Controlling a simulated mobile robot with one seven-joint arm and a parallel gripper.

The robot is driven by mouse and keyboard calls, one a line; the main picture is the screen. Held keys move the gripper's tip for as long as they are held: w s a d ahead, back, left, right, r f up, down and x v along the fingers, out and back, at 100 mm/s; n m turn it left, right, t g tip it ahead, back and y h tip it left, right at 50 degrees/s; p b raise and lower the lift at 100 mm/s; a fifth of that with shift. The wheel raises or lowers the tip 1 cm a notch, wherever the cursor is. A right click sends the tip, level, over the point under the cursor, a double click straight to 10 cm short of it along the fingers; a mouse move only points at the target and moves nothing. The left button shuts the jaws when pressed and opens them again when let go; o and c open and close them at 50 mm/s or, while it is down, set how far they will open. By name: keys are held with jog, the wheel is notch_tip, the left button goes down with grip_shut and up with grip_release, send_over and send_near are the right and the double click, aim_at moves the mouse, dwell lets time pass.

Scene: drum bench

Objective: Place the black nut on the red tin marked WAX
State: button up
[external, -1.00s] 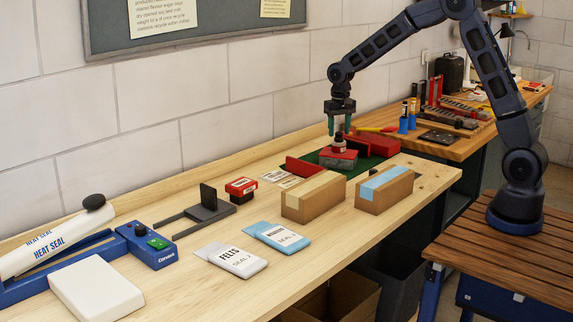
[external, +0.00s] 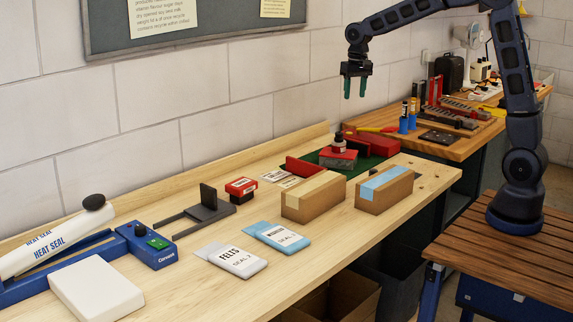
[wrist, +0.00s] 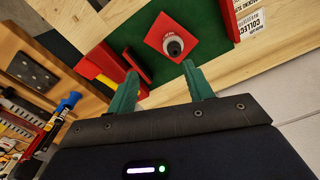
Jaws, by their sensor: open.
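My gripper (external: 355,88) is open and empty, raised high above the far part of the bench. Its green fingers also show apart in the wrist view (wrist: 159,78). Below it, a small pale bottle-like piece with a dark round top (external: 339,139) stands upright on a red-topped block (external: 338,160). In the wrist view the dark round top (wrist: 174,47) shows over a red square (wrist: 163,30); I cannot tell whether it is the black nut. A small red and black tin with a white label (external: 241,186) stands nearer on the bench. I cannot read WAX anywhere.
A green mat (external: 374,163) lies under the block, with red pieces (external: 373,145) beside it. Two cardboard boxes (external: 314,199) stand in front. Packets (external: 231,259), a grey fork-shaped stand (external: 207,208) and a heat sealer (external: 60,248) are nearer. The air around my gripper is clear.

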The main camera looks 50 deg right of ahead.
jog(key=s+d+r+n+t, duration=0.15)
jog(key=s+r, duration=0.25)
jog(key=s, duration=0.6)
jog(key=s+d+r+t, duration=0.1)
jog(key=s+d+r, duration=0.25)
jog(key=s, duration=0.65)
jog(key=s+f+n, duration=0.1)
jog(key=s, duration=0.8)
jog(key=s+d+f+n+t, duration=0.1)
jog(key=s+f, duration=0.1)
jog(key=s, duration=0.7)
jog(key=shift+s+d, duration=0.3)
jog(key=shift+s, duration=0.1)
jog(key=shift+o, duration=0.4)
jog(key=shift+t, duration=0.25)
